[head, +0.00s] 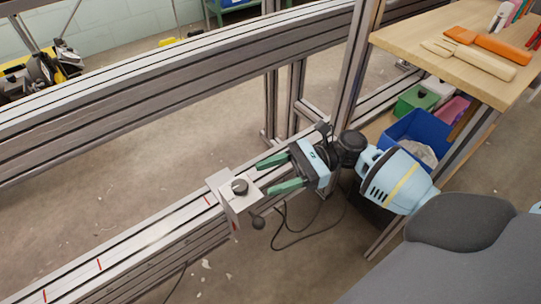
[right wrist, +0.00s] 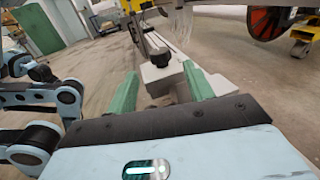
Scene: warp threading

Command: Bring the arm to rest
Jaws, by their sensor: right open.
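My right gripper (head: 265,178) is open, with two green fingers pointing left toward a light grey block (head: 226,184) in the head view. The block sits on the lower aluminium rail (head: 130,250), with a black knob (head: 240,186) on top and another dark round knob (head: 258,223) at its side. In the right wrist view the green fingers (right wrist: 160,72) are spread, and the block (right wrist: 164,76) with its black knob (right wrist: 160,57) shows beyond and between them. Nothing appears held. My left gripper is not seen.
A thick aluminium beam (head: 180,80) crosses the frame, with an upright post (head: 352,75). At right, a wooden shelf (head: 410,40) holds tools, including an orange-handled one (head: 487,44). Below it are a blue bin (head: 412,130) and a green bin (head: 415,98). A black cable lies on the floor.

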